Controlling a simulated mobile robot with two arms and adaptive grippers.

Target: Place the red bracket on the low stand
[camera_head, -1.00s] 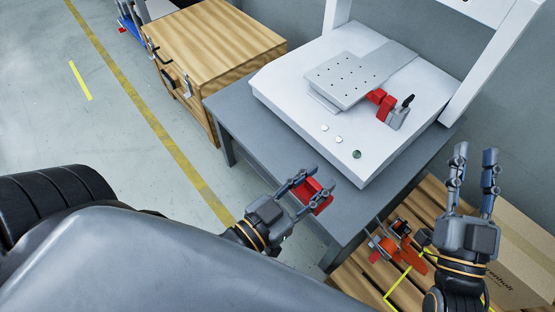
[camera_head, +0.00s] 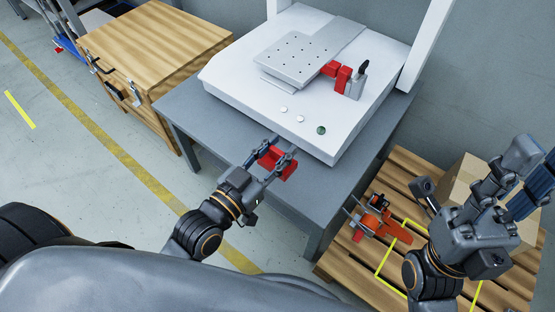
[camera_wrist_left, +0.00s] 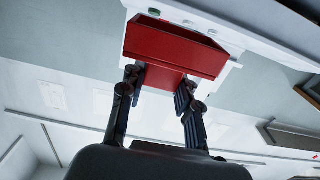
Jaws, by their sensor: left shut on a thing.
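The red bracket (camera_head: 283,167) is in my left gripper (camera_head: 277,156), near the front edge of the grey table, in front of the white machine. In the left wrist view the red bracket (camera_wrist_left: 172,48) is an angled piece between the two fingertips (camera_wrist_left: 160,82), which grip its lower part. A low raised plate with holes (camera_head: 297,58) sits on the white machine base; I cannot tell for sure that it is the low stand. My right gripper (camera_head: 536,168) is at the right, its fingers apart with nothing seen between them.
The white gantry machine (camera_head: 235,78) stands on the grey table (camera_head: 190,112). A red block (camera_head: 343,79) with a grey clamp (camera_head: 357,85) is beside the plate. A wooden cabinet (camera_head: 160,40) is at left. A pallet (camera_head: 335,262) at right bears orange tools (camera_head: 380,222) and a cardboard box (camera_head: 463,180).

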